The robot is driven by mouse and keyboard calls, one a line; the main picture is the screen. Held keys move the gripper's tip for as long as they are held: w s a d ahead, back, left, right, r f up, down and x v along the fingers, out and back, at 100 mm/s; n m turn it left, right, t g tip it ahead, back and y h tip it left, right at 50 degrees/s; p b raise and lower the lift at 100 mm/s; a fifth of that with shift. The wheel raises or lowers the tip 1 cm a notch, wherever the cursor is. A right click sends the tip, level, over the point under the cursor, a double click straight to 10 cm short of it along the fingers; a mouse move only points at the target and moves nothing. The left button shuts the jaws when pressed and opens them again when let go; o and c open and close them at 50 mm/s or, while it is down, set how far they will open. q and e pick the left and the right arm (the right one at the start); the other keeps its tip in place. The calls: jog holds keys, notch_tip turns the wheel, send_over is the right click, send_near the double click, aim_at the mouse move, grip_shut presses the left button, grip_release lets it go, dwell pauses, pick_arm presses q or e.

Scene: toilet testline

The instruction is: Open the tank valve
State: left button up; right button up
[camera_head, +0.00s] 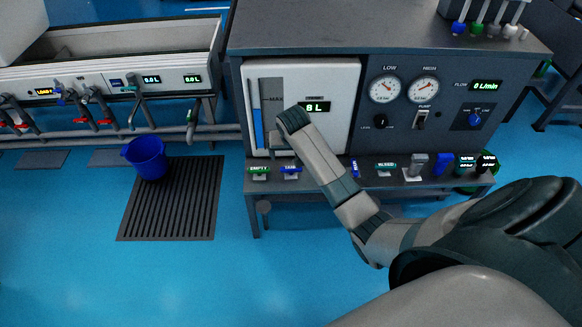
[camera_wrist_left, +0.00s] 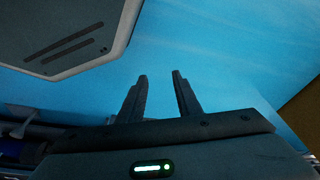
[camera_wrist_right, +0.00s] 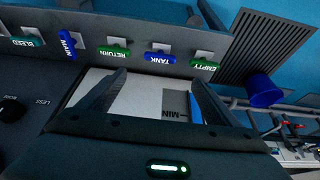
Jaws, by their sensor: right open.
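The tank valve has a blue handle labelled TANK (camera_head: 291,170), lying crosswise on the front ledge of the test bench, just right of the green EMPTY valve (camera_head: 259,170). In the right wrist view the TANK handle (camera_wrist_right: 160,57) lies ahead, past the fingertips, roughly centred between them. My right gripper (camera_wrist_right: 159,77) is open and empty, in front of the white tank panel and apart from the handle. In the head view the wrist partly hides this gripper. My left gripper (camera_wrist_left: 160,76) shows only in its own wrist view, open and empty, with blue floor beyond.
The ledge also carries the green RETURN valve (camera_wrist_right: 114,52), blue DRAIN valve (camera_wrist_right: 68,44) and BLEED valve (camera_head: 386,168). The white tank panel (camera_head: 335,85) reads 8 L. A blue bucket (camera_head: 147,157) stands on a floor grate (camera_head: 170,215) left of the bench.

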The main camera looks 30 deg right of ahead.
aim_at(291, 168)
jog(key=b+x, duration=0.2)
jog(key=x, duration=1)
jog(key=shift+f+b, duration=0.35)
pick_arm(q)
notch_tip(291, 168, up, 8)
jog(key=shift+s+d+f+t, duration=0.25)
jog(key=shift+s+d+t, duration=0.05)
pick_arm(e)
jog(key=shift+w+d+f, duration=0.15)
jog(key=shift+w+f, duration=0.1)
jog(key=shift+f, duration=0.2)
jog(key=c, duration=1.1)
